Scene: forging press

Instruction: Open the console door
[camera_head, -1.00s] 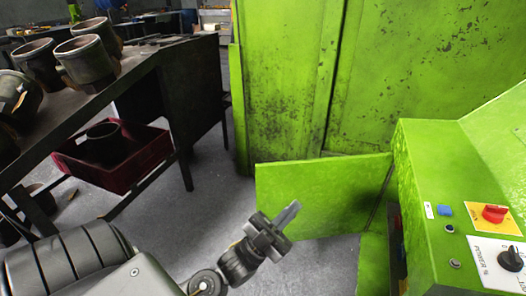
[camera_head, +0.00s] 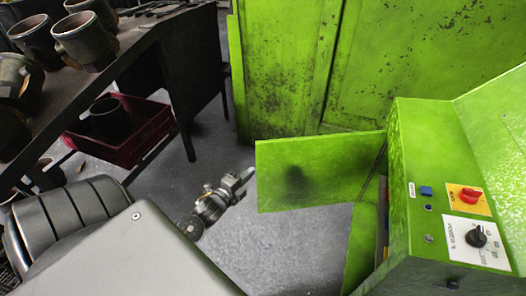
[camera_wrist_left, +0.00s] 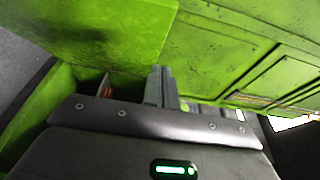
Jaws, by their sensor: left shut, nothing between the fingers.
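The green console (camera_head: 420,180) stands at the right in the head view, with a red switch, a black knob and small buttons on its top. Its door (camera_head: 320,170) is a flat green panel that stands open, swung out to the left from the console's left side. My left gripper (camera_head: 247,176) is shut and empty, just left of the door's free edge and apparently apart from it. In the left wrist view the shut fingers (camera_wrist_left: 161,86) show in front of green panels; which panel is nearest is hard to tell. My right gripper is not in view.
A large green cabinet (camera_head: 285,70) stands behind the door. A dark table (camera_head: 150,60) with several metal cups is at the left, with a red crate (camera_head: 150,135) beneath it. Grey floor (camera_head: 270,245) is clear between my left arm and the console.

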